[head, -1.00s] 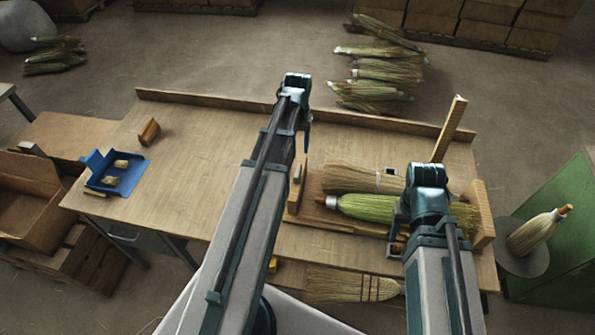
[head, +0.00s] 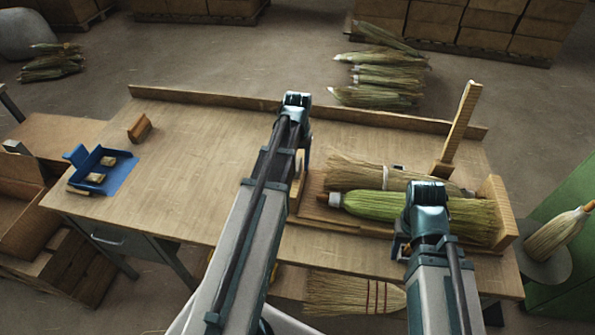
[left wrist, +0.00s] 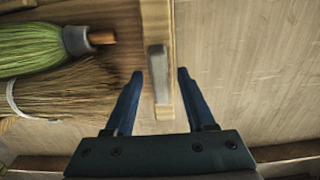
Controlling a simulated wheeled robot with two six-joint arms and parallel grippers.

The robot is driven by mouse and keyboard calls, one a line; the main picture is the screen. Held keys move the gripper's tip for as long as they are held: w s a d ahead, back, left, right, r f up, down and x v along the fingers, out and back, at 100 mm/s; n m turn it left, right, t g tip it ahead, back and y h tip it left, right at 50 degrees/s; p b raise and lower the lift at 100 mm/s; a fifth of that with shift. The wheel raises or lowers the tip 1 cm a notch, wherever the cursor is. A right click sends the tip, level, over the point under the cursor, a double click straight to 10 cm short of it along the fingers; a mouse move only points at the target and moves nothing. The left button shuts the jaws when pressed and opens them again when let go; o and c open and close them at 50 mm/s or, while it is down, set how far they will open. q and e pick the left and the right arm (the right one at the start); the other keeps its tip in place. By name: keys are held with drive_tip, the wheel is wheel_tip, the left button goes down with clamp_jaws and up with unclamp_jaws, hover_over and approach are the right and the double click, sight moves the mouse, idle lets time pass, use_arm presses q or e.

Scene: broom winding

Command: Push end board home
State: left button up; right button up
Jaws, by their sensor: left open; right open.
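The end board (head: 297,190) is a thin upright wooden board at the left end of a wooden tray (head: 340,224), partly hidden by my left arm. In the left wrist view the end board (left wrist: 156,25) has a grey metal piece (left wrist: 158,72) on it. My left gripper (left wrist: 160,80) is open, with one blue finger on each side of the board; contact cannot be told. A green broom head (head: 385,205) and a straw one (head: 350,173) lie side by side in the tray. My right gripper (head: 401,247) is open at the tray's near edge, mostly hidden by its own arm.
A wooden block (head: 495,215) closes the tray's right end, and a wooden post (head: 460,125) stands behind it. A blue tray (head: 120,173) and a wooden block (head: 140,128) sit at the left. The table's left middle is clear.

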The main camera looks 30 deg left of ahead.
use_arm(q)
drive_tip(key=shift+f, duration=0.4)
clamp_jaws()
idle(1.2)
